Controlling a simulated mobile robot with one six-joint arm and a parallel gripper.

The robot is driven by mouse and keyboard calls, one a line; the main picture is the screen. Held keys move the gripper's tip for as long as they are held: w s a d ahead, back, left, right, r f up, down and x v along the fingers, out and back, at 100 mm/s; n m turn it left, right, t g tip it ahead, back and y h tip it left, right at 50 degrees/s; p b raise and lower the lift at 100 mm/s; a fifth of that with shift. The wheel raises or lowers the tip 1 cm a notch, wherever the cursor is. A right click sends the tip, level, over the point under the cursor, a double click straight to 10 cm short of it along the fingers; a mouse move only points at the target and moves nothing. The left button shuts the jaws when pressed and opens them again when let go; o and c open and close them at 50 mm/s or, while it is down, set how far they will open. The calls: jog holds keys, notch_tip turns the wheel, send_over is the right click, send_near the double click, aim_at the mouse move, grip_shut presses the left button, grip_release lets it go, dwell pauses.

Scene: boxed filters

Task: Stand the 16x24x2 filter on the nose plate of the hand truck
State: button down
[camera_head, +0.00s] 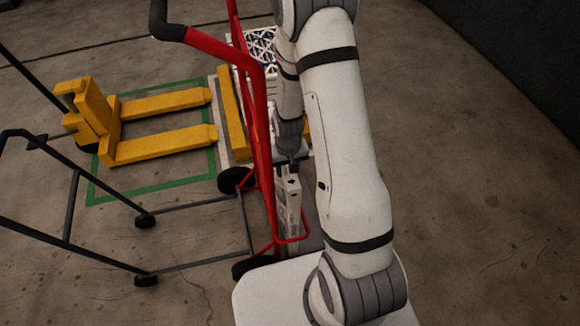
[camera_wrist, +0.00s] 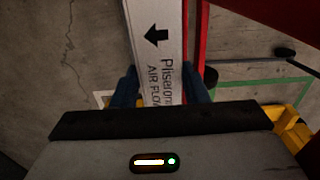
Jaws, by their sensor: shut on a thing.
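A narrow white filter (camera_head: 288,205) is upright beside the red hand truck (camera_head: 262,120), low down near its wheels. In the wrist view the filter's edge (camera_wrist: 158,45) shows a black arrow and the words AIR FLOW; I cannot read its size. My gripper (camera_wrist: 161,88) has its two blue fingers shut on that edge, one on each side. In the head view my gripper (camera_head: 291,160) is partly hidden by my arm. A red rail runs close along the filter's right side in the wrist view. The nose plate is hard to make out, so I cannot tell whether the filter touches it.
A yellow pallet jack (camera_head: 150,105) stands inside a green floor outline (camera_head: 100,190) at the left. A black tubular frame on casters (camera_head: 70,205) stands at the lower left. A white lattice-topped item (camera_head: 262,45) is behind the hand truck. The floor at right is clear.

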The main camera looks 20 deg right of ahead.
jog(key=c, duration=0.7)
grip_release()
jog(key=shift+c, duration=0.2)
jog(key=shift+r+p, duration=0.35)
jog(key=shift+r, duration=3.5)
jog(key=shift+r, duration=0.35)
jog(key=s+r+p, duration=0.1)
jog(key=s+r, duration=0.4)
jog(key=r, duration=0.4)
jog(key=s+r+t+p, duration=0.1)
jog(key=s+r+p, duration=0.1)
jog(key=s+r, duration=0.4)
jog(key=s+r+t+p, duration=0.1)
jog(key=s+r, duration=0.4)
jog(key=r, duration=0.8)
jog(key=shift+s+d+r+p, duration=0.15)
jog(key=shift+d+r+p, duration=0.2)
jog(key=shift+p, duration=0.2)
